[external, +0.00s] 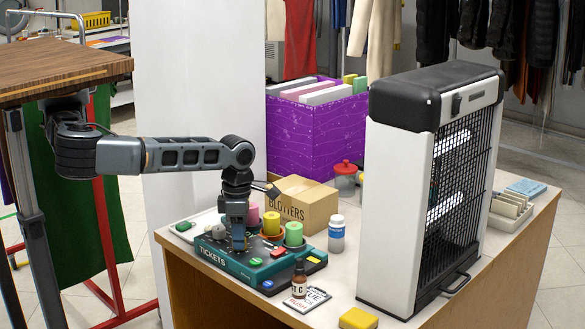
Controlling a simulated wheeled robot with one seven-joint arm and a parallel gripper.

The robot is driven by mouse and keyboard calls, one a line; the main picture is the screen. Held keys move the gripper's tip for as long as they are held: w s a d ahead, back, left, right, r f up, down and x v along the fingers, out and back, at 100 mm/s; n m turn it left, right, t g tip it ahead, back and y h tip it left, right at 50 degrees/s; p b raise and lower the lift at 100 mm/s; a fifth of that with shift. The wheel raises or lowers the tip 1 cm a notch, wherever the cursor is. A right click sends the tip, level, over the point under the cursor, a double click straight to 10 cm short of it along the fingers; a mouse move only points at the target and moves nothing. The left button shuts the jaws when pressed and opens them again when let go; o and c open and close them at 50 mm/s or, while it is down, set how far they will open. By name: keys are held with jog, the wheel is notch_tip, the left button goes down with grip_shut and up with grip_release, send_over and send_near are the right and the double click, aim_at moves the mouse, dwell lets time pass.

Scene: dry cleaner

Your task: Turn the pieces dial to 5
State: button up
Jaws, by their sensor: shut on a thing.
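The teal ticket machine (232,272), lettered TICKETS on its front, sits on the counter. Several small coloured buttons show on it. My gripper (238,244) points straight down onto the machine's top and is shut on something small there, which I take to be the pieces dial. The fingers hide the dial, so its pointer and the number it stands at cannot be read.
Pink, yellow (272,223) and green (294,234) cylinders stand close behind my gripper. A BLOTTERS box (305,205), a white bottle (337,236), a brown bottle (299,281) and a tall caged unit (400,190) stand around the machine.

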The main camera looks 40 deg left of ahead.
jog(key=m, duration=0.2)
jog(key=m+b, duration=0.1)
jog(key=m, duration=0.2)
jog(key=shift+d+m, duration=0.3)
jog(key=m+b, duration=0.1)
jog(key=m, duration=0.4)
jog(key=shift+b, duration=0.3)
jog(key=shift+s+m, duration=0.1)
jog(key=shift+m, duration=0.3)
jog(key=o, duration=1.1)
jog(key=shift+a, duration=0.1)
jog(key=shift+c, duration=0.2)
